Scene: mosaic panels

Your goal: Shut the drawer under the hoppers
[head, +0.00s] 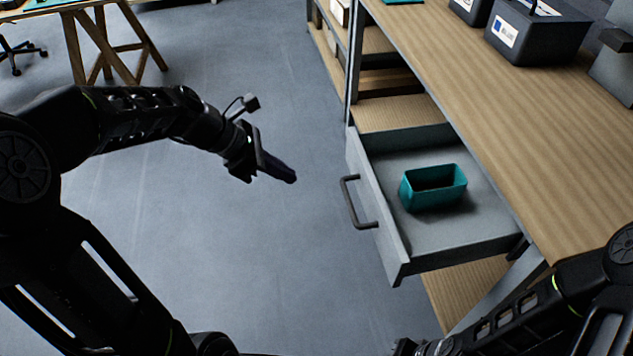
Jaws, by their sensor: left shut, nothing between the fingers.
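The grey drawer (375,207) is pulled out from under the wooden bench top, its front facing left. A dark bar handle (352,204) is fixed to that front. A teal bin (434,190) stands inside on the drawer floor. My left gripper (290,178) is shut and empty, in the air to the left of the handle and apart from it. My right arm comes in at the bottom right; its gripper lies at or beyond the bottom edge and its fingers do not show.
Dark hoppers (537,30) with white labels stand on the bench top (510,120). Lower shelves (400,112) show behind and below the drawer. A trestle table (100,25) and a wheeled chair (18,50) are at the far left. The grey floor (270,90) left of the drawer is clear.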

